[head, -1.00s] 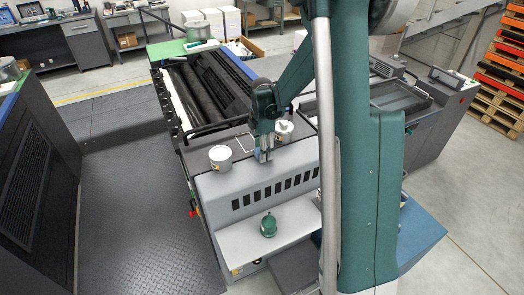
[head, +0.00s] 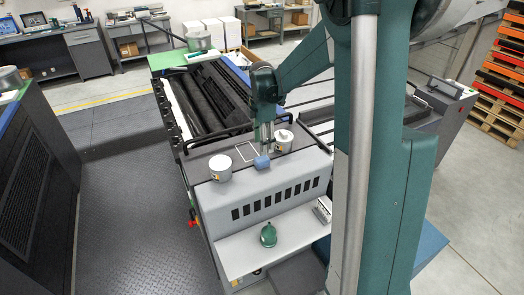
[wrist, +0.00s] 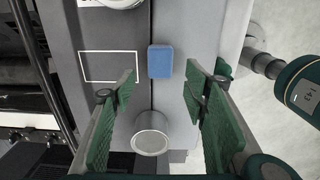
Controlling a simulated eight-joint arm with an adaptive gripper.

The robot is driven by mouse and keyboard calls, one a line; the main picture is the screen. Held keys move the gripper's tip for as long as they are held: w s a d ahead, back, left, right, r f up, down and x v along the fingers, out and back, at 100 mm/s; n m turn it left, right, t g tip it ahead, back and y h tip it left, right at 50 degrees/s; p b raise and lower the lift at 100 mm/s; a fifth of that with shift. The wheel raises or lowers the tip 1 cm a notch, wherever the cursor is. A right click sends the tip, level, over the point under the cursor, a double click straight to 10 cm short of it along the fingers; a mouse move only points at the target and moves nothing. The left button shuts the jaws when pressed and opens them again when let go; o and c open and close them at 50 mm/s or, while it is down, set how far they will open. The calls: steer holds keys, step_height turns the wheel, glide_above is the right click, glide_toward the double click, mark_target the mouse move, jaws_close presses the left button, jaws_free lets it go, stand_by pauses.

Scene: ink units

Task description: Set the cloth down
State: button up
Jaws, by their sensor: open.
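The cloth is a small blue block-like pad (head: 262,162), at the front edge of the machine's grey top. In the wrist view the cloth (wrist: 160,61) lies over a dark seam, to the right of a white outlined rectangle (wrist: 107,66) and outside it. The outline (head: 247,150) also shows in the head view, behind and left of the cloth. My gripper (wrist: 163,82) is open, with its green-padded fingers wide apart and nothing between them. In the head view my gripper (head: 265,150) is just above the cloth, pointing down; its exact height is unclear.
A white tin (head: 220,168) stands left of the cloth and another tin (head: 284,140) stands right. A green container (head: 268,236) stands on the light shelf (head: 240,252) below. Dark rollers (head: 212,100) lie behind.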

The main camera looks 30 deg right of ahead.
steer(key=shift+r, duration=1.3)
steer(key=s+a+r+m+t, duration=0.2)
steer(key=s+a+r+m, duration=0.25)
steer(key=s, duration=0.25)
steer(key=s+a+r+m+t, duration=0.1)
steer(key=s+a+r+m, duration=0.4)
steer(key=s, duration=0.3)
steer(key=s+a+m+t, duration=0.2)
steer(key=s+a+m, duration=0.1)
steer(key=s, duration=0.5)
steer(key=s+a+m+t, duration=0.2)
steer(key=s+a+m, duration=0.2)
steer(key=s, duration=0.5)
steer(key=shift+a+r+m, duration=0.15)
steer(key=shift+a+m, duration=0.1)
steer(key=shift+m, duration=0.5)
